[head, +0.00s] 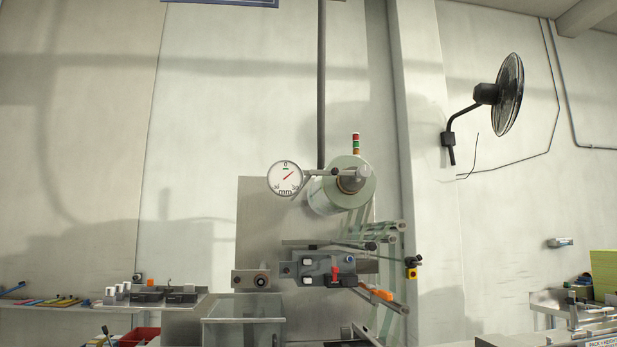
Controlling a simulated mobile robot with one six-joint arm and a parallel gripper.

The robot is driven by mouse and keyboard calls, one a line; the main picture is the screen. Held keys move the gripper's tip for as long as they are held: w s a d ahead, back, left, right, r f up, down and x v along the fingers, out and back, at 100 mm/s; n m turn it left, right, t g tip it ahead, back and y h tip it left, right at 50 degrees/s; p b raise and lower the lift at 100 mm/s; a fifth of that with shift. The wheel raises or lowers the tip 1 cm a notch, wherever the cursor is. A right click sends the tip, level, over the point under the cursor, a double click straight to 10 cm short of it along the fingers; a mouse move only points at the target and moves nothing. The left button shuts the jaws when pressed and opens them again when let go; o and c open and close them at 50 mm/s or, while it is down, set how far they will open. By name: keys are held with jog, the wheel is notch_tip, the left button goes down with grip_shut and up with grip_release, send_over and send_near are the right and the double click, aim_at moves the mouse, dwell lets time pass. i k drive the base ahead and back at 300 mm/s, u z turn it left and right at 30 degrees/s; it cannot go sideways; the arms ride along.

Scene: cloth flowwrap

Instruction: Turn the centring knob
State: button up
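The wrapping machine (255,222) stands in the middle of the head view, with a film roll (326,196) on its upper right. A round white dial (283,184) marked 0 and mm is beside the roll, and its red needle points up and right, off the 0. A dark round knob (261,281) sits on a small plate at the machine's lower left. A grey hub or knob (363,173) is at the roll's front end. No label shows which one is the centring knob. My gripper is not in view.
A control panel (297,270) with switches and a red handle is below the roll. A clear-sided box (241,330) stands below the dark knob. A shelf (60,306) with tools is at left, a wall fan (508,95) at upper right, and a cluttered bench at lower right.

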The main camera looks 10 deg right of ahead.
aim_at(364, 172)
jog(key=u, duration=0.25)
jog(key=i, duration=0.95)
jog(key=z, duration=0.35)
